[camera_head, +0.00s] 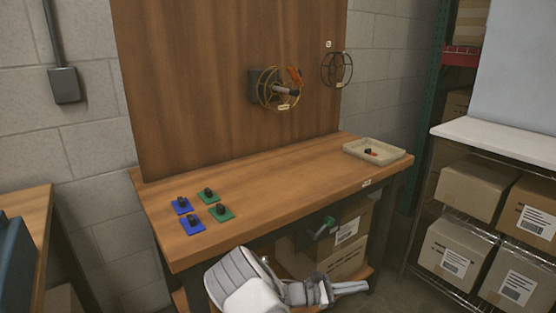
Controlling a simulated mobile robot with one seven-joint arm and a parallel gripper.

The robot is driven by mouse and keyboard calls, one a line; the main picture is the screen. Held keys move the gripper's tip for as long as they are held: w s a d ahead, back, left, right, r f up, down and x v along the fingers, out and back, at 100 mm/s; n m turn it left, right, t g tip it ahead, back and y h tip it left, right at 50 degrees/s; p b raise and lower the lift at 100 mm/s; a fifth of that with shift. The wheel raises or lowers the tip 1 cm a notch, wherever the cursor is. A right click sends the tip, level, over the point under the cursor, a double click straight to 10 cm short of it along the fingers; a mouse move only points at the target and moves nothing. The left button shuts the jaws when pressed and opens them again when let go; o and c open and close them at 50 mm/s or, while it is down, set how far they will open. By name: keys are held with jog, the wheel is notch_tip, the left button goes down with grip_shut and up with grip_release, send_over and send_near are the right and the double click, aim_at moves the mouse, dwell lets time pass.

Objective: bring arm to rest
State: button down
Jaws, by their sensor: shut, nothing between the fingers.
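My arm is folded low at the bottom centre, in front of the wooden table (275,195). My gripper (352,287) points to the right, below the level of the tabletop and apart from it. Its fingers look shut and empty, though they are small in this view. Blue pads (192,225) and green pads (222,213) lie at the table's left, each with a small dark part on top. A shallow beige tray (400,160) at the right end holds small dark and orange-red pieces.
A wooden board (190,90) stands behind the table, with a yellow wire cage (266,88) on a grey mount and a dark wire ring (337,69). Cardboard boxes (345,255) sit under the table. A wire shelf with boxes (465,190) stands right. The table's middle is clear.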

jog(key=s+r+m+g+y, duration=0.4)
jog(key=s+r+m+y, duration=0.8)
jog(key=r, duration=0.5)
jog(key=s+a+r+m+t+y, duration=0.2)
jog(key=s+a+r+t+y, duration=0.15)
jog(key=s+r, duration=0.4)
jog(key=s+a+r+m+t+y, duration=0.25)
jog(key=s+a+r, duration=0.25)
jog(key=s, duration=0.5)
notch_tip(320, 180, up, 24)
jog(key=p, duration=2.3)
jog(key=shift+s+f+t+p, duration=0.15)
jog(key=shift+f+t+p, duration=0.05)
jog(key=shift+t+p, duration=0.2)
jog(key=shift+d, duration=0.1)
